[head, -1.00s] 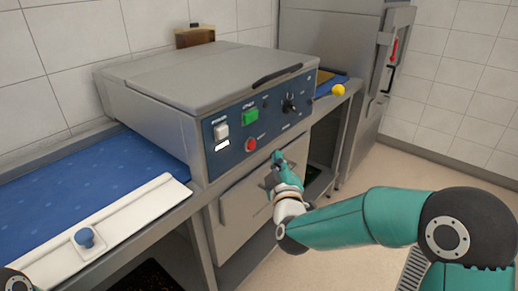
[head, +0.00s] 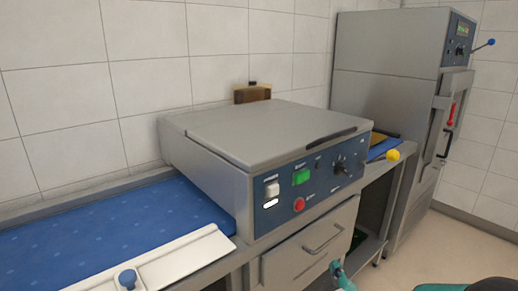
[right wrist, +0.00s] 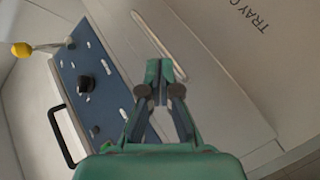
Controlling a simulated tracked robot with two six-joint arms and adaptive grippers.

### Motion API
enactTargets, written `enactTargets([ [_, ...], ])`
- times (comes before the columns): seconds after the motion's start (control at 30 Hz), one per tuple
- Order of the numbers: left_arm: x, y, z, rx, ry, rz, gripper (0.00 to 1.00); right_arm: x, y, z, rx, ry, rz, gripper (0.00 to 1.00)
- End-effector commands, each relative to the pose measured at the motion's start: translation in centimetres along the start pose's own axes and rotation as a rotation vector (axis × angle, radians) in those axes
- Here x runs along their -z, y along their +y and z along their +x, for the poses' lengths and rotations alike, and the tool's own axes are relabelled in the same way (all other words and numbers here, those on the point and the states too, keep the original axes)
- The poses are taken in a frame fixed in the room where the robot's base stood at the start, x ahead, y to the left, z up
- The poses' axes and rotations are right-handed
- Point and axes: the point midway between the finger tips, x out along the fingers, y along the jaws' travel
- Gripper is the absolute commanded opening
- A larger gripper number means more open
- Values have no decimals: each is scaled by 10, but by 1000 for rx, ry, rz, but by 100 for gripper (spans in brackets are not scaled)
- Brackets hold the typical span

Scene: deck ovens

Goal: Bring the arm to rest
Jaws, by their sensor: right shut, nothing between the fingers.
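My right gripper (head: 340,270) shows at the bottom edge of the head view, in front of the steel machine's drawer (head: 285,262) and below its bar handle (head: 323,238). In the right wrist view the fingertips (right wrist: 157,75) are together with nothing between them. They show in front of the drawer front, beside its handle (right wrist: 158,45). A bit of my right arm (head: 470,284) shows at the bottom right. My left gripper is out of view.
The machine's blue control panel (head: 325,185) has a green switch, red button and black knob. A lever with a yellow ball (head: 393,155) sticks out at its right. A blue belt (head: 110,225) lies left. A tall steel cabinet (head: 400,100) stands right, with floor before it.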

Motion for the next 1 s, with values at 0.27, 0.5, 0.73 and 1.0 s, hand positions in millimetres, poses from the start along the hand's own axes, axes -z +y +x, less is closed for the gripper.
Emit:
enactTargets([
  [0.27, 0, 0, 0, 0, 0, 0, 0, -122, -169, -68, 493, -283, 249, 0],
  [0.5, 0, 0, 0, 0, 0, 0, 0, -169, -268, -187, 843, -667, 611, 0],
  [0.73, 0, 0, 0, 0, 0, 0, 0, -173, -294, -263, 942, -1022, 878, 0],
  [1.0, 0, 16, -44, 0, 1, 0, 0, -146, -260, -282, 894, -1150, 1002, 0],
])
